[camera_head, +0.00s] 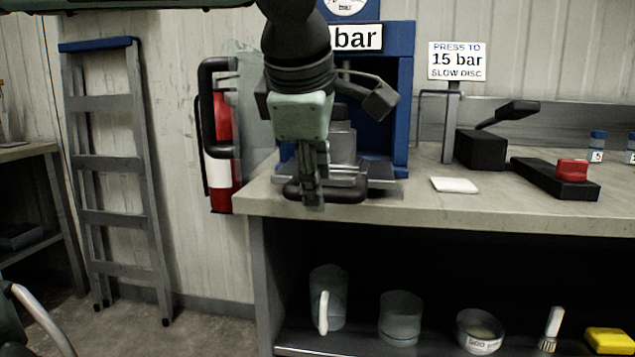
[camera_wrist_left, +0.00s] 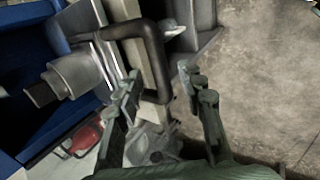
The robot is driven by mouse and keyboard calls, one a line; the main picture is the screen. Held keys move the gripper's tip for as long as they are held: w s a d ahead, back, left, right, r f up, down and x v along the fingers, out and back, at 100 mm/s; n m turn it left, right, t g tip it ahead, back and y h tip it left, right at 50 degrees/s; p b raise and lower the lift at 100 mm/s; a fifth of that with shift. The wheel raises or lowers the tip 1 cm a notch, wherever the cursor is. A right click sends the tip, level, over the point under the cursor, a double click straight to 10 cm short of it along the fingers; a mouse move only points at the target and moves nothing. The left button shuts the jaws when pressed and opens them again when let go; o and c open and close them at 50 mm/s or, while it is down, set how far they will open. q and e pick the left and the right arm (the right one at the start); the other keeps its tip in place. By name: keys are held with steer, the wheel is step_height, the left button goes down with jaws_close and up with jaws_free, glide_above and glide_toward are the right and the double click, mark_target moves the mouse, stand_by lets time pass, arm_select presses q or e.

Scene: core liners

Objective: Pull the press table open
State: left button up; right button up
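The blue press (camera_head: 402,100) stands on the workbench, with its "bar" label partly behind my arm. The grey press table (camera_head: 372,181) sits low in its opening, with a black bar handle (camera_head: 345,192) at the front. My left gripper (camera_head: 312,192) is in front of the table at the handle. In the wrist view its fingers (camera_wrist_left: 163,95) are apart, and the handle's lower end appears between them; contact cannot be told. My right gripper is not in view.
A clear guard (camera_head: 256,110) with a black handle (camera_head: 207,130) stands left of the press. The bench top (camera_head: 420,205) carries a white pad (camera_head: 455,185) and a black lever device (camera_head: 482,150). A stepladder (camera_head: 105,160) leans at left. The floor before the bench looks clear.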

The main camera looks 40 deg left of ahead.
arm_select(q)
steer(key=v, duration=1.1)
steer(key=shift+s, duration=0.1)
